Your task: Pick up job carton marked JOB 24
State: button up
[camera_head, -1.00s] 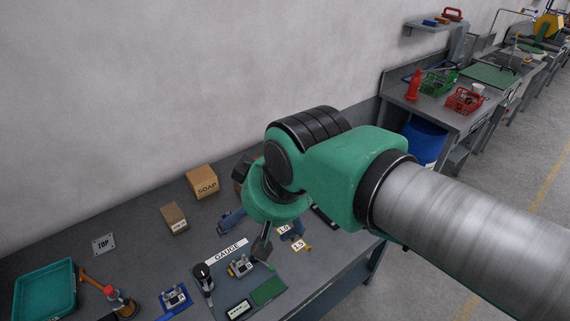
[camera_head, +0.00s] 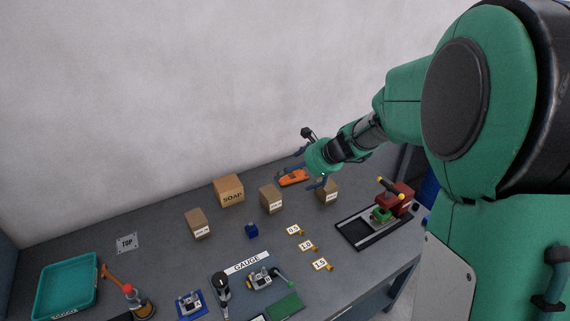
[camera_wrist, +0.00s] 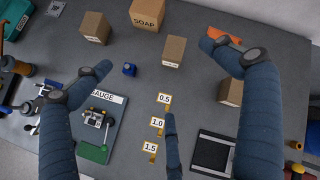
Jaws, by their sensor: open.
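Several brown cartons stand upright on the grey bench. Three small ones have white labels too small to read: the left carton (camera_head: 198,224), the middle carton (camera_head: 270,200) and the right carton (camera_head: 327,191). In the wrist view, the left carton (camera_wrist: 95,28) and middle carton (camera_wrist: 174,50) lie between or near my spread fingers, and the right carton (camera_wrist: 231,92) is partly hidden behind the right finger. I cannot tell which is JOB 24. My gripper (camera_head: 308,172) is open and empty, above the bench's back right; its blue fingers (camera_wrist: 156,54) are wide apart.
A larger SOAP carton (camera_head: 229,191) stands behind. An orange tool (camera_head: 293,177) lies near the right carton. A small blue block (camera_head: 252,231), number tags (camera_head: 307,246) and a GAUGE strip (camera_head: 247,263) lie in front. A black tray with a red device (camera_head: 396,199) is at right.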

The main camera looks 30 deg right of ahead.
jog(key=w+d+f+m+h, duration=0.1)
jog(key=d+f+m, duration=0.55)
jog(key=d, duration=0.35)
jog(key=m+t+h, duration=0.1)
jog(key=m+h, duration=0.1)
jog(key=m, duration=0.4)
send_near(329, 190)
jog(key=shift+d, duration=0.2)
jog(key=shift+w+b, duration=0.1)
jog(key=shift+b, duration=0.2)
jog(key=b+x, duration=0.1)
jog(key=x, duration=0.6)
jog(key=shift+a+f, duration=0.1)
jog(key=shift+a, duration=0.05)
jog(key=shift+w+f+b, duration=0.3)
jog(key=shift+w+f, duration=0.05)
jog(key=shift+w, duration=0.15)
jog(key=shift+b+x, duration=0.65)
jog(key=shift+x, duration=2)
jog(key=shift+w+r, duration=0.1)
